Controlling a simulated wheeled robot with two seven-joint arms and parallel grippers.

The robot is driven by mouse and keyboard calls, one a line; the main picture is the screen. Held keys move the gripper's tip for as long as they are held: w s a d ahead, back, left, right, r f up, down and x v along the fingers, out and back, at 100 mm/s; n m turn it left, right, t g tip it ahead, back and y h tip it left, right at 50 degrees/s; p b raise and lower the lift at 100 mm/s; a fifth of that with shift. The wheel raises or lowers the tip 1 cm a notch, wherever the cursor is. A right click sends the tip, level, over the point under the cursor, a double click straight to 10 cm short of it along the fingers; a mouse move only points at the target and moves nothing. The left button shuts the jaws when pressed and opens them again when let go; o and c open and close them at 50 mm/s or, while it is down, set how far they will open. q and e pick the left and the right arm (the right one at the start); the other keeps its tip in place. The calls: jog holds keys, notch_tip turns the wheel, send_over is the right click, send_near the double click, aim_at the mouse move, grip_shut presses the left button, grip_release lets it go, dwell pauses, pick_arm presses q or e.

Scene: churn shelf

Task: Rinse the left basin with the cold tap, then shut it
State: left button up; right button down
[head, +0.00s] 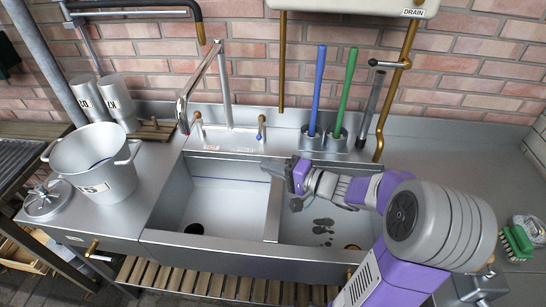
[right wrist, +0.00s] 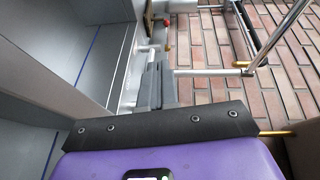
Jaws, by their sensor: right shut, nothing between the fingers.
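The left basin (head: 240,205) has a dark drain hole (head: 194,229) and a blue line on its back wall. No water stream shows. The tall spout (head: 203,73) is turned left, its end near the basin's back left corner. The blue-marked cold tap (head: 261,125) stands on the deck behind the basins; a second tap handle (head: 198,118) stands left of it. My right gripper (head: 277,169) is shut and empty above the divider, in front of the cold tap and apart from it. Its fingers also show in the right wrist view (right wrist: 155,85). My left gripper is out of view.
The right basin (head: 300,228) has dark spots. Blue (head: 318,85) and green (head: 347,85) handled brushes stand behind it. A pot (head: 100,180) and two cups (head: 118,100) stand left. A brass drain pipe (head: 395,85) descends at right. A green brush (head: 517,243) lies far right.

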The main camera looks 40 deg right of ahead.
notch_tip(320, 180, up, 3)
jog(key=n+g+y+p, duration=0.1)
jog(key=n+g+p, duration=0.2)
jog(key=g+p, duration=0.15)
jog(key=n+g+h+p, duration=0.2)
jog(key=g+h+p, duration=0.3)
jog(key=p, duration=0.6)
send_near(261, 127)
jog(key=s+d+r+h, duration=0.1)
jog(key=s+d+r, duration=0.15)
jog(key=s, duration=0.45)
jog(key=w+a+f+b, duration=0.2)
jog(key=w+a+f, duration=0.2)
jog(key=w+f, duration=0.4)
jog(key=shift+a+f+t+h, duration=0.15)
jog(key=shift+f+t+h, duration=0.2)
jog(key=shift+f, duration=0.15)
jog(key=shift+w, duration=0.1)
